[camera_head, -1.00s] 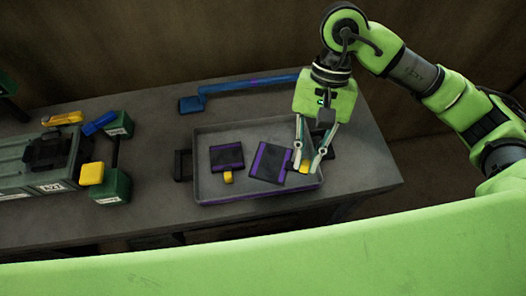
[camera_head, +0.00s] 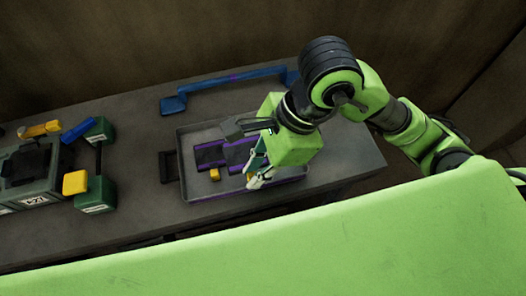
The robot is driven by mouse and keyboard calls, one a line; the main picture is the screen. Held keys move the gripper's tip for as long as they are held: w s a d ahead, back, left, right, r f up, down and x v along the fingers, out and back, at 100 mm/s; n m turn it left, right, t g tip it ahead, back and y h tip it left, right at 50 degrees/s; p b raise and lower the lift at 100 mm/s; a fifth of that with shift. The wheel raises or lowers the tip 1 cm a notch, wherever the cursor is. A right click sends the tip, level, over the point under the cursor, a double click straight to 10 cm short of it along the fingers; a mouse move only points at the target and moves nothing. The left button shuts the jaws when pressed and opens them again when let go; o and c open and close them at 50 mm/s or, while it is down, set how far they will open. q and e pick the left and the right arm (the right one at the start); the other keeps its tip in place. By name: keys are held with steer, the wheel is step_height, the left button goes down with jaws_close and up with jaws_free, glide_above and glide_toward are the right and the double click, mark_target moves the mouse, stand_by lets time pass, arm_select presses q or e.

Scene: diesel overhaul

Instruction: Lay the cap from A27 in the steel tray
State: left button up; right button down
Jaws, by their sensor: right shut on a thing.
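The steel tray (camera_head: 184,195) lies on the bench, a shallow grey tray with a purple stripe on its front side. A dark cap with purple edges and a yellow tab (camera_head: 210,156) lies in its left part. A second dark purple-edged cap (camera_head: 238,151) is close to its right, partly hidden by my gripper. My right gripper (camera_head: 258,181) is low over the tray's right part, its fingers shut at a small yellow piece near this second cap. Whether that cap touches the tray floor cannot be told. My left gripper is out of view.
A grey-green labelled block (camera_head: 35,199) with a dark part on top stands at the left. Green and yellow blocks (camera_head: 75,183) and a blue tool (camera_head: 77,131) are near it. A long blue bar (camera_head: 225,85) lies behind the tray. The bench's right end is bare.

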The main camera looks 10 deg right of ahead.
steer(key=w+d+f, duration=0.2)
steer(key=w+d+f+p, duration=0.1)
steer(key=w+d+f, duration=0.1)
steer(key=w+f, duration=0.1)
steer(key=w+d+f+p, duration=0.1)
steer(key=w+d+f, duration=0.1)
steer(key=w, duration=0.1)
steer(key=shift+d+f, duration=0.2)
steer(key=shift+f, duration=0.15)
step_height(320, 180, down, 4)
steer(key=shift+w+d+r+p, duration=0.15)
steer(key=shift+r+p, duration=0.05)
steer(key=shift+p, duration=0.6)
steer(key=shift+f, duration=0.1)
steer(key=c, duration=2)
jaws_free()
